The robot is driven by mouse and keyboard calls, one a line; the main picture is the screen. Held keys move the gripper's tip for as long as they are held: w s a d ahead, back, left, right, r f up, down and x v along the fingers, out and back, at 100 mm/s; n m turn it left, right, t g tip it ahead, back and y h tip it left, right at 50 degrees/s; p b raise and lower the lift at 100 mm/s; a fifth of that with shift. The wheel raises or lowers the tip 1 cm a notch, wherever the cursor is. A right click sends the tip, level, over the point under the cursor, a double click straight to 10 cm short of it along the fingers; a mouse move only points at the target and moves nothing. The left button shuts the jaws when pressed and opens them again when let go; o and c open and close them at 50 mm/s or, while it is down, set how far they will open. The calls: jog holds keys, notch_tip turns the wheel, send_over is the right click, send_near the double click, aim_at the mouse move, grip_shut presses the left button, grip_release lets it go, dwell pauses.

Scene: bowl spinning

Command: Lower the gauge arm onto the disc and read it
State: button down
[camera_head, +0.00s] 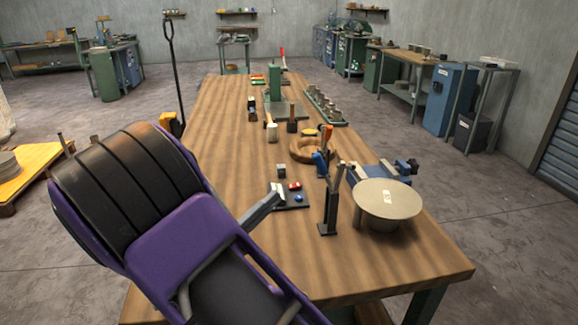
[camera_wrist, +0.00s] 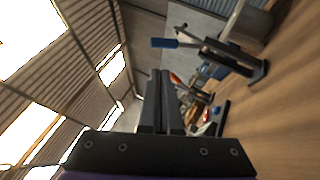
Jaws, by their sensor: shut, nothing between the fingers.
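The grey disc (camera_head: 387,198) lies flat near the bench's front right, with a small white label on top. A dark gauge stand (camera_head: 331,212) rises from its base left of the disc. Its arm (camera_head: 338,172) slants up, apart from the disc. In the wrist view the stand (camera_wrist: 236,60) lies sideways at the upper right. My gripper (camera_head: 276,194) is shut and empty, left of the stand and apart from it. In the wrist view its fingers (camera_wrist: 161,73) are pressed together. No gauge reading is legible.
A black mat (camera_head: 281,206) with small red and blue pieces lies by my gripper. A blue vise (camera_head: 372,172) stands behind the disc, with a wooden ring (camera_head: 302,150) farther back. The bench (camera_head: 400,265) is clear at the front.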

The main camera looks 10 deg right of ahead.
jog(key=x, duration=0.9)
jog(key=shift+w+d, duration=0.15)
jog(key=shift+d, duration=0.2)
jog(key=shift+r, duration=0.25)
